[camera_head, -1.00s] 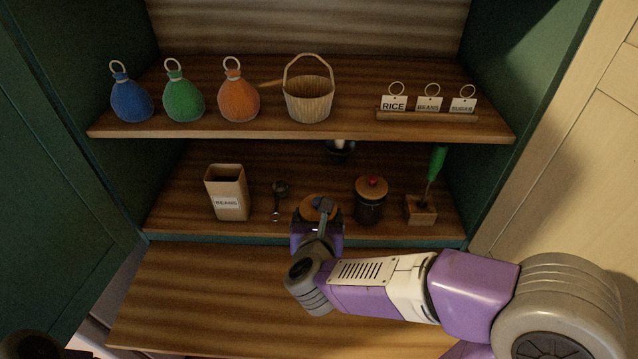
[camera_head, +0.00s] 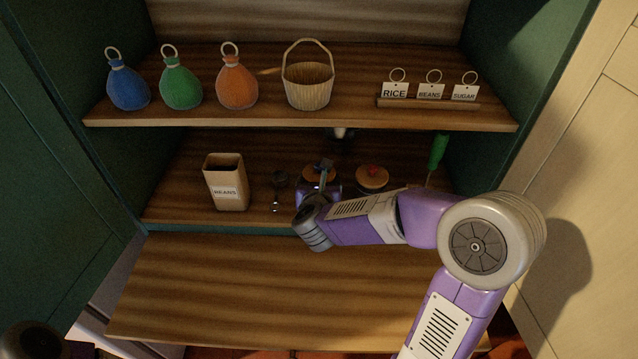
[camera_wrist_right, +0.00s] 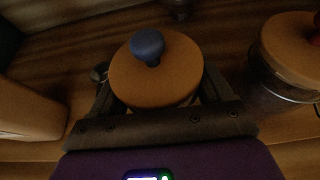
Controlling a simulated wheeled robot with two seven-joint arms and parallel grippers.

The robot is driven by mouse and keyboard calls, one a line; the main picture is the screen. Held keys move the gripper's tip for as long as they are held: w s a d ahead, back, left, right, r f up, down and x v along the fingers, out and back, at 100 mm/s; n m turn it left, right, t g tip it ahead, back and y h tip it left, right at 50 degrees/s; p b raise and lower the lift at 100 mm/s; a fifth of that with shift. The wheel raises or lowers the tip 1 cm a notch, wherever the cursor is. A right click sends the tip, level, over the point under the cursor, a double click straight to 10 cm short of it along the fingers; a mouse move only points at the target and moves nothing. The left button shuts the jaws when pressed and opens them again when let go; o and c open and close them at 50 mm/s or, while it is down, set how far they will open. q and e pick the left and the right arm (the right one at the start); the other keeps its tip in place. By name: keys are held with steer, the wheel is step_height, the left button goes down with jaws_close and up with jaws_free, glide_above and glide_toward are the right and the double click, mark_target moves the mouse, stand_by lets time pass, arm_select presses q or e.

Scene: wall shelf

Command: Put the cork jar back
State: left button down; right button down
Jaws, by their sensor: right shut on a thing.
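The cork jar with a blue knob (camera_wrist_right: 155,80) is between the fingers of my right gripper (camera_wrist_right: 150,100) in the right wrist view. Its round cork lid faces the camera, and its body is mostly hidden below. In the head view, my right gripper (camera_head: 319,188) is shut on the jar at the lower shelf, and the jar's lid (camera_head: 320,172) shows just beyond it. Whether the jar touches the shelf cannot be told. My left gripper is not clearly in view.
A similar jar with a red knob (camera_head: 372,178) stands close on the right. A metal scoop (camera_head: 279,181) and a beans box (camera_head: 226,183) stand to the left. A green-handled tool (camera_head: 437,153) is at the right. The upper shelf edge (camera_head: 300,122) overhangs.

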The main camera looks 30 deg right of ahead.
steer(key=shift+r, duration=0.2)
steer(key=shift+f+b, duration=0.2)
steer(key=shift+b, duration=0.1)
jaws_free()
steer(key=shift+r+p, duration=0.2)
steer(key=shift+p, duration=0.2)
steer(key=p+v, duration=0.1)
steer(key=v, duration=1.1)
steer(key=shift+s+f, duration=0.1)
steer(key=shift+f, duration=0.05)
